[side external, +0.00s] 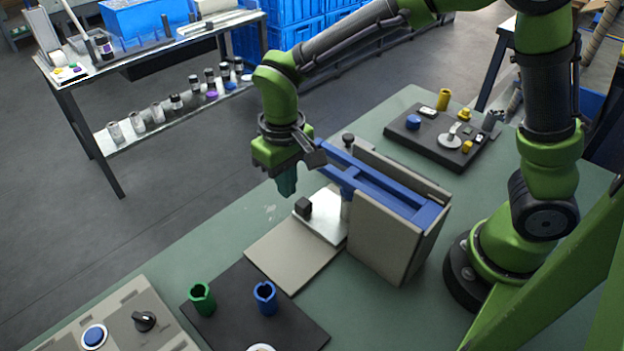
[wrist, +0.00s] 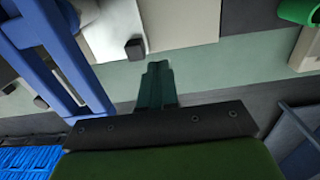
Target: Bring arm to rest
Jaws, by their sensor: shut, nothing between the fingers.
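My gripper (side external: 287,186) hangs from the green arm, pointing down, in the side external view. Its dark green fingers are together with nothing between them. It is above the far edge of the green table (side external: 225,255), beside the blue-railed wrapper frame (side external: 385,190). In the wrist view the closed fingers (wrist: 155,85) point up toward the table edge. The blue rails (wrist: 50,65) show at the left, apart from the fingers.
A small black block (side external: 303,207) sits on the pale plate near my gripper. A black mat holds a green cup (side external: 202,298) and a blue cup (side external: 265,298). A control box (side external: 120,325) stands at front left. A black fixture board (side external: 440,140) lies at the back right.

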